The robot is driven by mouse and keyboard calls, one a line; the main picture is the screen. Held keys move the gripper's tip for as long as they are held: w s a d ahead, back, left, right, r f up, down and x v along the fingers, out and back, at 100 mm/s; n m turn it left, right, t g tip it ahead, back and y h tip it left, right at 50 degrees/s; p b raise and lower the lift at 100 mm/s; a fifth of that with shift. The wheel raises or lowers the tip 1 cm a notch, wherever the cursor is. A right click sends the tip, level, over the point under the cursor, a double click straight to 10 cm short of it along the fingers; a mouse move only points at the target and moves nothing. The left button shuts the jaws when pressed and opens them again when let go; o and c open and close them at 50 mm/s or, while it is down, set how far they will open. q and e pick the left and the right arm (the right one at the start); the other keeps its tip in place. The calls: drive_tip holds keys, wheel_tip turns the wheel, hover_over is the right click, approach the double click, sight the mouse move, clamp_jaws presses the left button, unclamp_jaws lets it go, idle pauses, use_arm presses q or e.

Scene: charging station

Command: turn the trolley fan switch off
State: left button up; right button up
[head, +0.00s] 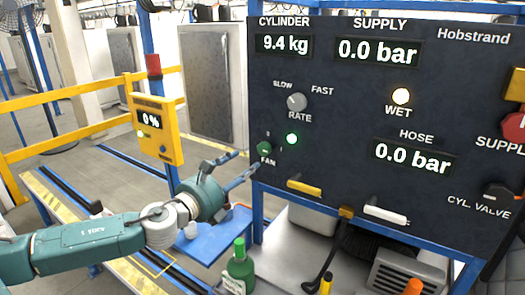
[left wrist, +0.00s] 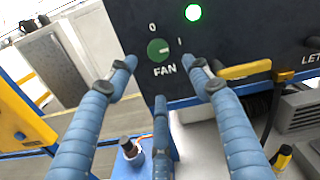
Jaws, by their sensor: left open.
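The green round fan switch (head: 264,148) sits on the dark panel (head: 350,100) above the word FAN. It also shows in the left wrist view (left wrist: 158,49), with 0 at its upper left and I at its right; its pale mark points right, toward I. A green lamp (head: 292,139) beside it is lit. My left gripper (head: 243,164) is open and empty, just left of and below the switch in the head view. In the left wrist view its fingers (left wrist: 160,68) stand apart below and either side of the switch, with no visible contact. My right gripper is out of view.
A grey rate knob (head: 297,102) is above the switch. A yellow handle (head: 304,188) and a white handle (head: 386,214) stick out along the panel's lower edge. A green bottle (head: 240,268) stands below. A yellow box (head: 155,128) reading 0 % is left.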

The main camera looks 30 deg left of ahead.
sight(263, 152)
use_arm(q)
drive_tip(key=w+p, duration=0.2)
drive_tip(key=w, duration=0.3)
drive_tip(key=w+p, duration=0.2)
drive_tip(key=w, duration=0.3)
drive_tip(key=shift+a+r, duration=0.1)
drive_tip(key=shift+r, duration=0.1)
drive_tip(key=shift+w+f+p, duration=0.15)
drive_tip(key=shift+w+p, duration=0.15)
drive_tip(key=shift+w, duration=0.15)
drive_tip(key=shift+f, duration=0.1)
drive_tip(key=c, duration=1.1)
